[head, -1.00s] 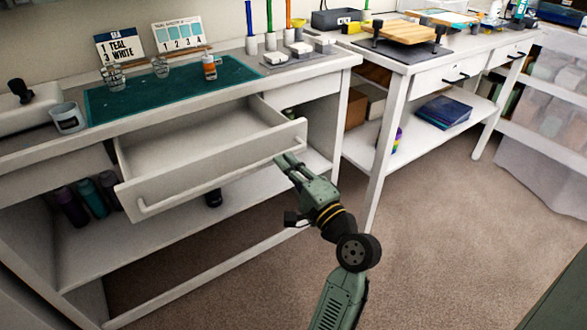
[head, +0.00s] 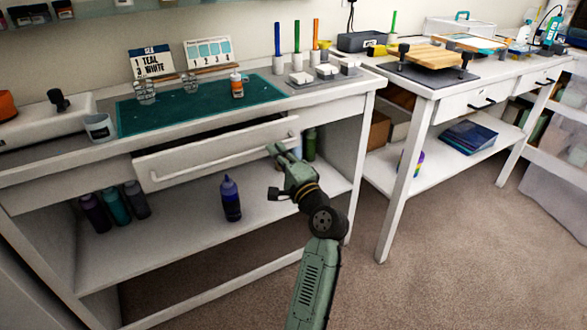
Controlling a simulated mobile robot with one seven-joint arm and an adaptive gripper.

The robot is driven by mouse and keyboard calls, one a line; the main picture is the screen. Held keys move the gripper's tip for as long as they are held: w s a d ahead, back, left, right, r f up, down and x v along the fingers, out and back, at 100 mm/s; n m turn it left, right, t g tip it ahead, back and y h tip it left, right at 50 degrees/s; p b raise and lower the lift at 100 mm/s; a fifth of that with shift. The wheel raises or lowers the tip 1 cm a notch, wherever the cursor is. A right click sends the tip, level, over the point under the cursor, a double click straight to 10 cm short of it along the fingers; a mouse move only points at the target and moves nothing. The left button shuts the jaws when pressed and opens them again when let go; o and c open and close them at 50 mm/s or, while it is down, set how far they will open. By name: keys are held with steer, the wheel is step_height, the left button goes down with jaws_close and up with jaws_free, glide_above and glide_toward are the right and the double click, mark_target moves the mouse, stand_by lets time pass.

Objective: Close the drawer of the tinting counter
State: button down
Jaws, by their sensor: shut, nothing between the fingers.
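The white drawer (head: 215,152) of the tinting counter (head: 60,166) is open a little, with a narrow dark gap showing above its front panel. A pale bar handle (head: 222,160) runs along the front. My gripper (head: 274,150) is shut and empty. Its fingertips are at the right part of the drawer front, by the handle's right end. I cannot tell whether they touch it.
A blue bottle (head: 231,199) and several others stand on the shelf below. A second bench (head: 440,98) is at right. Carpet (head: 420,260) is clear in front.

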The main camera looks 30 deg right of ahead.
mark_target(266, 140)
steer(key=w+b, duration=0.1)
steer(key=w, duration=0.6)
steer(key=shift+w+a, duration=0.1)
steer(key=shift+w, duration=0.25)
steer(key=shift+r, duration=0.1)
